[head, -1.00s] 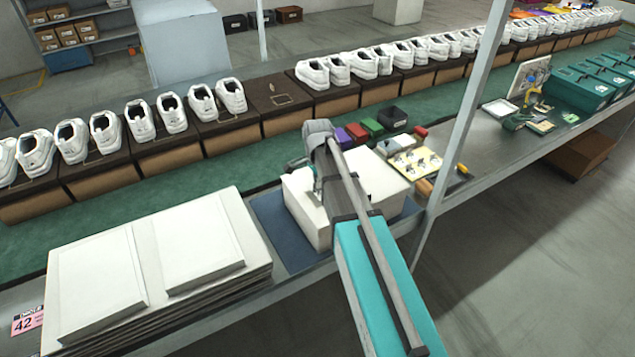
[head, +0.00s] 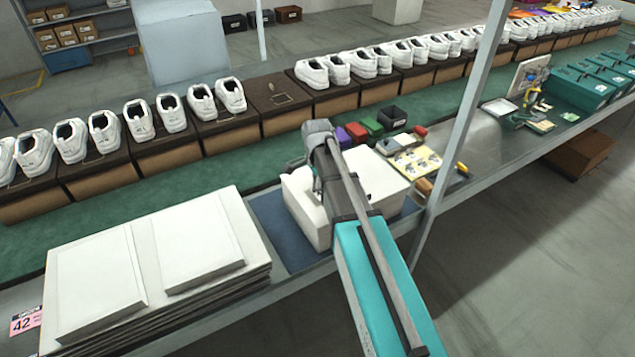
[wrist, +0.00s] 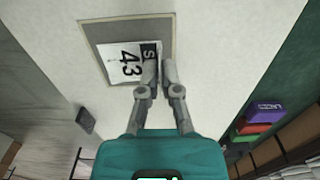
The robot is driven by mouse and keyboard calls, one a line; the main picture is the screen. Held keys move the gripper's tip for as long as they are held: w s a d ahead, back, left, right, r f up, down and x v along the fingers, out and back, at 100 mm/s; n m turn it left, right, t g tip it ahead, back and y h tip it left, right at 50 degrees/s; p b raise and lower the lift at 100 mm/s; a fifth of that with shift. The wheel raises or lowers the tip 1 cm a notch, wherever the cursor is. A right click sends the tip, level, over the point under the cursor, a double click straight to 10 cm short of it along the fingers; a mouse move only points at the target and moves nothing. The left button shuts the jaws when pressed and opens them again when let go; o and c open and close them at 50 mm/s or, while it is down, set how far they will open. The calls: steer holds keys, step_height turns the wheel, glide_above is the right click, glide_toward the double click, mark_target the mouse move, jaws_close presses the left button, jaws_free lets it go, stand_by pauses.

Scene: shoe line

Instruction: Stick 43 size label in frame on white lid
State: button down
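The white lid (head: 377,178) is on the box on the blue mat, partly hidden by my arm in the head view. In the wrist view the lid (wrist: 217,60) fills the middle and bears a grey rectangular frame (wrist: 115,27). The white 43 label (wrist: 124,63), with a black strip at its right end, lies over the frame area, slightly tilted. Whether it lies flat or hovers a little is unclear. My gripper (wrist: 160,66) has its fingers close together at the label's right end and appears to pinch that edge. The fingertips are hidden behind my arm in the head view.
Stacked white panels (head: 140,270) lie left of the blue mat (head: 280,232), with a pink 42 label (head: 24,322) beyond them. White shoes line the back.

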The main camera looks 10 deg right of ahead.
steer(key=shift+f+b, duration=0.4)
stand_by(0.8)
steer(key=c, duration=0.7)
jaws_free()
steer(key=shift+r, duration=0.2)
